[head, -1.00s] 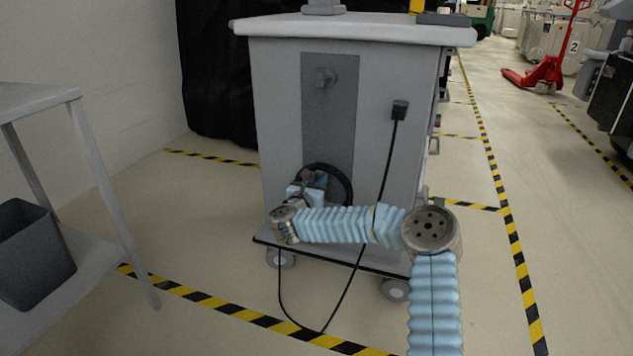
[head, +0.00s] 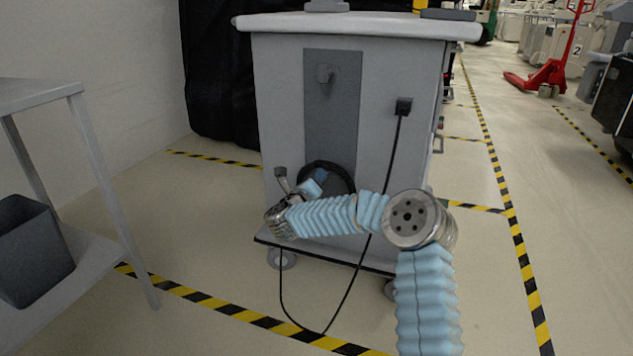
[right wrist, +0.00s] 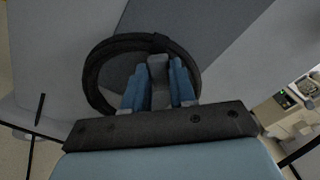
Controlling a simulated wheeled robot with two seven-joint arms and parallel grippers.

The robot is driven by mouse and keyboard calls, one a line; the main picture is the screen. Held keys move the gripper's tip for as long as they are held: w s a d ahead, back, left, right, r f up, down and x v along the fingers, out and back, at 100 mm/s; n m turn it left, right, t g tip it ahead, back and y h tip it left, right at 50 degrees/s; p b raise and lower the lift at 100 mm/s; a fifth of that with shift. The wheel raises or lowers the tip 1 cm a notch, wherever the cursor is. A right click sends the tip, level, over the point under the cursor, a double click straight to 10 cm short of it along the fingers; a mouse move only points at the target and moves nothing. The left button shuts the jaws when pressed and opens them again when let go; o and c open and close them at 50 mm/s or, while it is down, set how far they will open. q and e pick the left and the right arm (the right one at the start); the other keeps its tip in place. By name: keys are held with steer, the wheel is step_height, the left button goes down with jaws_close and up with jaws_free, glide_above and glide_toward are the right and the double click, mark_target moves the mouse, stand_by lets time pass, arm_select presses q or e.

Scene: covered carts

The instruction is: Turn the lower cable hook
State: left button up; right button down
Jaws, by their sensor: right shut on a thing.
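The lower cable hook (right wrist: 158,72) is a grey peg on the cart's dark grey panel. It shows in the right wrist view between the two blue fingers of my right gripper (right wrist: 158,84), which is shut on it. A black cable coil (right wrist: 93,78) hangs around the hook and the fingers. In the head view the coil (head: 350,180) shows at the bottom of the panel (head: 330,125), and my right gripper (head: 316,184) reaches into it from the left, hiding the hook. The upper hook (head: 325,73) is bare. My left gripper is out of view.
The grey cart (head: 278,110) stands on casters. A black cord runs from a plug (head: 403,106) down to the floor and passes behind my right arm. A side table (head: 40,92) with a dark bin (head: 32,250) stands at the left. Floor between them is clear.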

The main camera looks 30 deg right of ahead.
steer(key=shift+s+d+f+n+p, duration=0.15)
steer(key=shift+f+n+p, duration=0.75)
steer(key=shift+n, duration=3.55)
steer(key=shift+s+d+f+n+p, duration=0.1)
steer(key=shift+n+p, duration=1.65)
steer(key=shift+n, duration=2.75)
steer(key=shift+s+d+f+n+p, duration=0.15)
steer(key=shift+f+n+p, duration=0.75)
steer(key=shift+n, duration=3.55)
steer(key=shift+a+r+n+p, duration=0.1)
steer(key=shift+r+n+p, duration=0.25)
steer(key=shift+p, duration=0.1)
steer(key=c, duration=0.9)
jaws_free()
steer(key=shift+r, duration=0.15)
